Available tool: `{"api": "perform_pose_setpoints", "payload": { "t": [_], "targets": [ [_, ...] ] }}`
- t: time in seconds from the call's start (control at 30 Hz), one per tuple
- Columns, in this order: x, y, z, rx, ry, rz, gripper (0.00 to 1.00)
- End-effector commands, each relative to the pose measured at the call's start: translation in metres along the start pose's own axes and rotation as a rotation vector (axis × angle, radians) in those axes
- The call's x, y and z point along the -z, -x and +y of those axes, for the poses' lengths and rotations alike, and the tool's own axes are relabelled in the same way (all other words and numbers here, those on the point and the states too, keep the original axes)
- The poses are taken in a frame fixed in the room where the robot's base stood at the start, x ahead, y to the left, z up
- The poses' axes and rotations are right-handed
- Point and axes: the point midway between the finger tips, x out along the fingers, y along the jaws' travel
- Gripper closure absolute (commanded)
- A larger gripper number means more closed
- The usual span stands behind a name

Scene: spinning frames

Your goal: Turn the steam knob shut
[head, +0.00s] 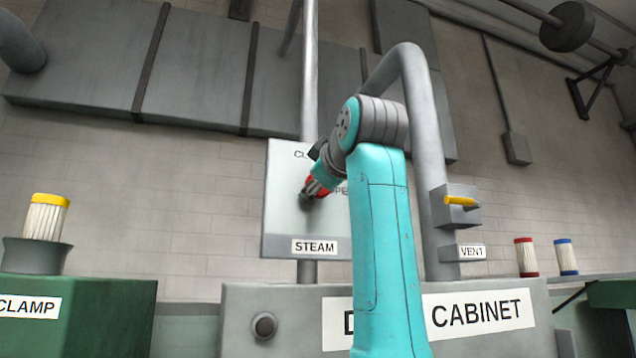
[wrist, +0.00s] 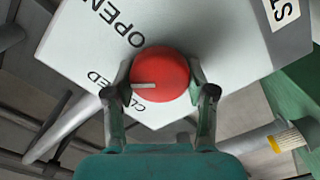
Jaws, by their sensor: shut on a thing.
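The steam knob (wrist: 165,70) is round and red with a white pointer line, on a pale panel (wrist: 75,50). In the wrist view the line points left, towards the printed CLOSED; OPEN is printed further up. My gripper (wrist: 160,80) has one finger on each side of the knob and is shut on it. In the head view the knob (head: 320,183) shows as a bit of red, mostly hidden by my gripper (head: 312,188). The panel (head: 283,200) carries a STEAM label, and my arm covers its right side.
A grey cabinet (head: 250,300) stands below the panel. A yellow vent lever (head: 460,201) sits on a pipe to the right. A green clamp box (head: 110,300) with a yellow-topped spool is at the left. Red and blue spools (head: 526,258) stand far right.

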Motion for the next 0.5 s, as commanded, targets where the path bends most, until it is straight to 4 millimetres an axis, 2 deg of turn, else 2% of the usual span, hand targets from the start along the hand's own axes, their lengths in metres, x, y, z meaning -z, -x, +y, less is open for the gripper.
{"api": "perform_pose_setpoints", "payload": {
  "t": [0.5],
  "targets": [
    [-0.0009,-0.0005,-0.0032,0.002,0.461,0.0,0.8]
  ]
}}
